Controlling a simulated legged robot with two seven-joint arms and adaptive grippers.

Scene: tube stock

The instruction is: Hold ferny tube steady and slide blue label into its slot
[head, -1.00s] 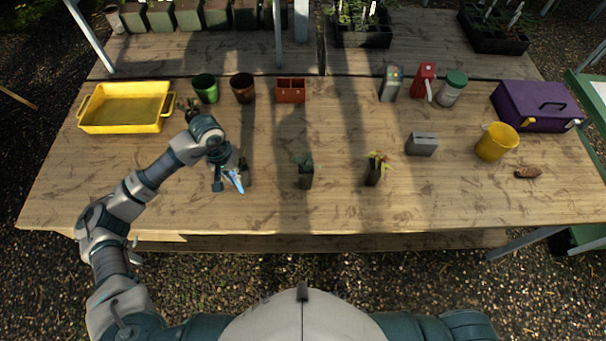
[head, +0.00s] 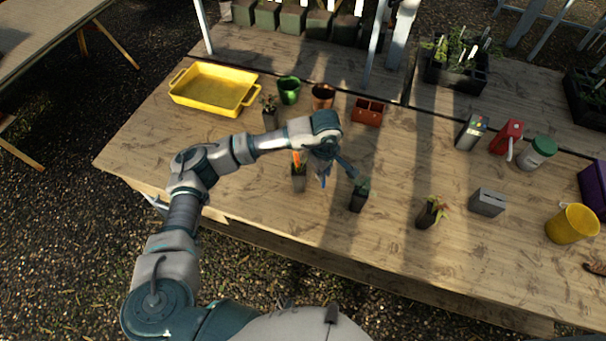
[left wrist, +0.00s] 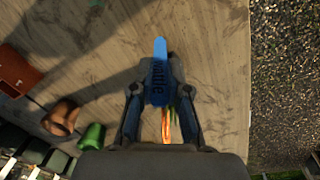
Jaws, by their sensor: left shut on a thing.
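My left gripper (head: 326,160) is shut on a blue label (left wrist: 159,72) with dark lettering. The label sticks out past the fingertips and points down in the head view (head: 323,182). A dark tube with blue-green foliage (head: 358,200), seemingly the ferny one, stands upright just right of the gripper. The label is apart from it. Another tube (head: 299,182) with an orange label stands just left of the gripper. A tube with yellow-red leaves (head: 429,216) stands further right. The ferny tube's slot is too small to make out. My right gripper is not in view.
A potted tube (head: 270,118), a yellow tray (head: 211,100), a green pot (head: 289,95), a brown pot (head: 322,100) and a terracotta box (head: 367,116) stand behind. A grey block (head: 487,202) and yellow bucket (head: 572,223) stand right. The table's front strip is clear.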

